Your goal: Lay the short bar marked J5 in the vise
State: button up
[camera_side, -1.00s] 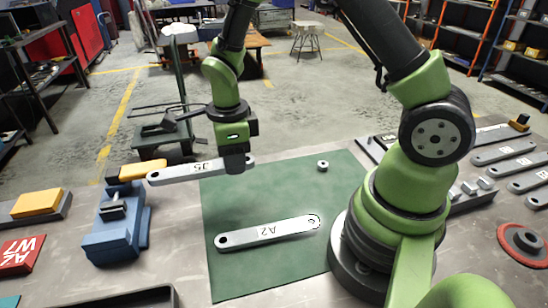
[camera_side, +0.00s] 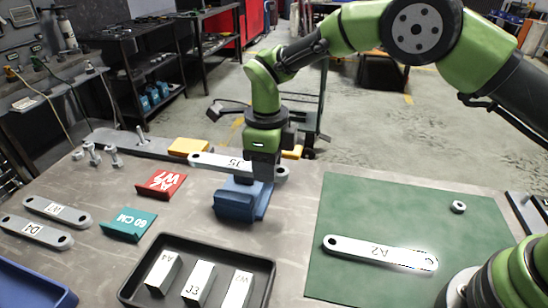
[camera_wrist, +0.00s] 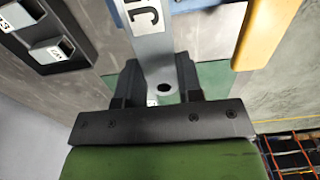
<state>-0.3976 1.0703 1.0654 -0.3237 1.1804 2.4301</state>
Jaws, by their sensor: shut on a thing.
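The short grey bar marked J5 (camera_side: 215,160) is held level in my gripper (camera_side: 264,178), which is shut on it near its right end. It also shows in the wrist view (camera_wrist: 154,50), running up between the fingers (camera_wrist: 160,88) with its end hole near them. The blue vise (camera_side: 236,204) stands on the bench directly below in the side view. Bar and gripper hide much of its top, so I cannot tell the gap to the jaws. A blue edge (camera_wrist: 185,6) shows beyond the bar in the wrist view.
A longer bar marked A2 (camera_side: 347,246) lies on the green mat (camera_side: 400,205) to the right. A black tray (camera_side: 214,246) with marked blocks is in front. Red (camera_side: 160,184) and teal (camera_side: 129,224) pieces lie left of the vise. A yellow piece (camera_side: 188,147) is behind the bar.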

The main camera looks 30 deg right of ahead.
jog(key=shift+f, duration=2.75)
jog(key=o, duration=1.1)
notch_tip(320, 180, up, 10)
jog(key=shift+f, duration=0.1)
